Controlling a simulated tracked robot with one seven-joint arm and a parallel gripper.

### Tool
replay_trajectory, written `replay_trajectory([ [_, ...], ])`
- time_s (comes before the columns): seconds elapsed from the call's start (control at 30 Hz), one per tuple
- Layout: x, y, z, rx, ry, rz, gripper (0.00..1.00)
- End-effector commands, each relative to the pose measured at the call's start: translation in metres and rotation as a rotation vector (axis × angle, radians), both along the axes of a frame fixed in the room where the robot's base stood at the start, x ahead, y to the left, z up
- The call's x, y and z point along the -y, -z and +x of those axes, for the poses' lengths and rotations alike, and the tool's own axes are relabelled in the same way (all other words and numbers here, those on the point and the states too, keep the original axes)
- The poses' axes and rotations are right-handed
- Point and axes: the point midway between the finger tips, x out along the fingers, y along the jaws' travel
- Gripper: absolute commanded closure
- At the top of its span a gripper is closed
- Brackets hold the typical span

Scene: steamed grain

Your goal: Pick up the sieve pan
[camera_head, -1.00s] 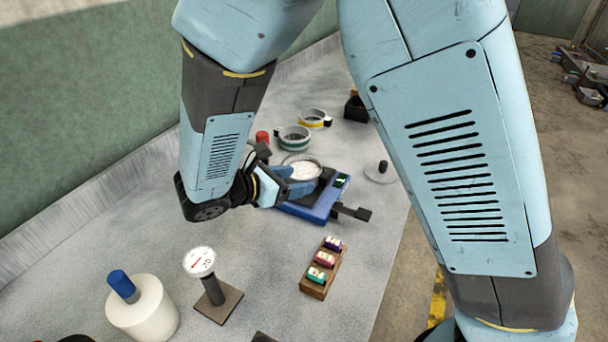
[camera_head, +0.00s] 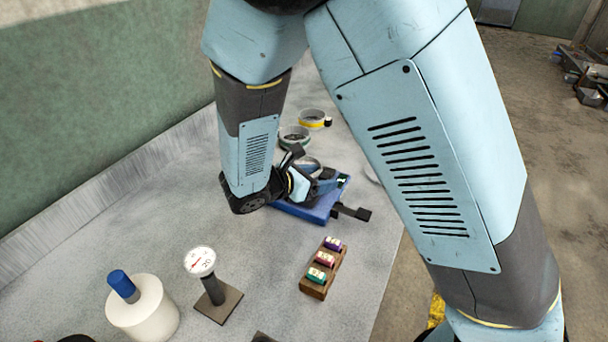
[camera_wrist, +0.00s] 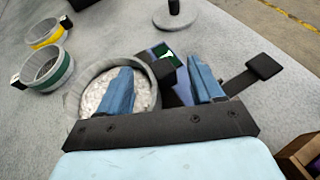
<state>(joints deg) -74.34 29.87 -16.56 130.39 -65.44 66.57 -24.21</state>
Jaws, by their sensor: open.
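The sieve pan, taken as the round grey pan holding white grain, stands on a blue scale (camera_head: 298,212). Its rim shows in the head view (camera_head: 309,164), partly hidden by my gripper. In the wrist view the pan (camera_wrist: 78,98) is at left, with a small black block (camera_wrist: 164,76) on its right side. My gripper (camera_wrist: 160,65) is open. Its left finger overlaps the grain-filled interior and its right finger is beyond the pan's right side, so the block shows between them. Whether either finger touches the pan cannot be told.
Green-banded (camera_head: 293,137) and yellow-banded (camera_head: 313,119) rings stand behind. A black arm (camera_head: 352,212) sticks out right of the scale. Nearer are a wooden block with small coloured weights (camera_head: 318,280), a dial gauge (camera_head: 201,262) and a white cylinder (camera_head: 143,312).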

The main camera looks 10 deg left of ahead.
Motion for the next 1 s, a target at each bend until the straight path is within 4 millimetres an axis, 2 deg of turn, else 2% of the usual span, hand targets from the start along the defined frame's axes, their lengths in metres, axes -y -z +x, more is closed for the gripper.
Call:
replay_trajectory([
  [0.1,-0.0001,-0.0002,-0.0001,0.000,0.000,0.000,0.36],
  [0.77,-0.0004,-0.0001,-0.0004,0.000,0.000,0.000,0.99],
  [1.0,-0.0006,-0.0001,-0.0005,0.000,-0.001,0.000,1.00],
])
